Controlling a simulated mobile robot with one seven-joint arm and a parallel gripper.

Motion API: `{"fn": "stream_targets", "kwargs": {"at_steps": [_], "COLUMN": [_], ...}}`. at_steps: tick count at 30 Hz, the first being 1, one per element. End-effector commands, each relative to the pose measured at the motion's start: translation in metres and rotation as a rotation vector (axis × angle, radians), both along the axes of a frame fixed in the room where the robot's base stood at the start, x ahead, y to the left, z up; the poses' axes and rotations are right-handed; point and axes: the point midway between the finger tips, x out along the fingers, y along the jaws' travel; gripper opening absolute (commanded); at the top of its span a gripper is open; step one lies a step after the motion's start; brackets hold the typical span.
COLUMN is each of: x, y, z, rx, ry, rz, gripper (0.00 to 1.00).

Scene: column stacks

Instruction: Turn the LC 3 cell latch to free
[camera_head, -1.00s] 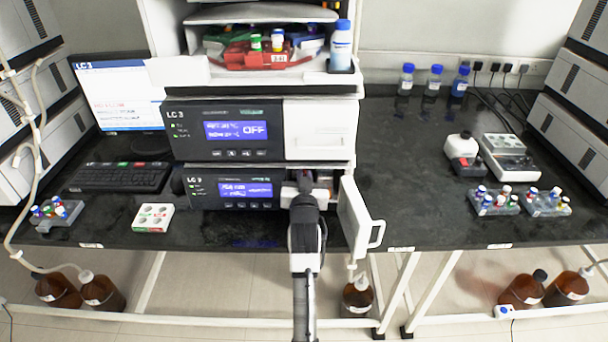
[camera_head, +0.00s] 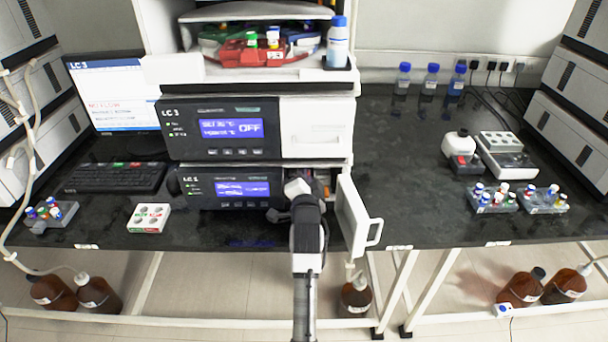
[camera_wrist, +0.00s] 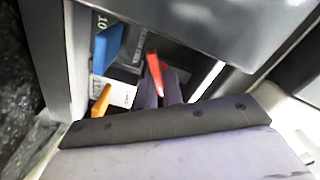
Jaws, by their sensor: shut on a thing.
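The latch's markings are not readable.
The open door and its handle (camera_head: 376,232) stand close to the right of my arm. A grey panel (camera_wrist: 215,38) edges the compartment.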

Motion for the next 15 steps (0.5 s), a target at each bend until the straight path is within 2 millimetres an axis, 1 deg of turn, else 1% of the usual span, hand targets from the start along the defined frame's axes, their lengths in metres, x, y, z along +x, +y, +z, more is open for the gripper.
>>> {"fn": "stream_targets", "kwargs": {"at_steps": [6, 15], "x": [0.0, 0.0], "y": [-0.0009, -0.002], "z": [-0.0028, -0.005], "rx": [0.192, 0.387], "ry": [0.0, 0.0], "rz": [0.0, 0.0], "gripper": [0.0, 0.0]}}
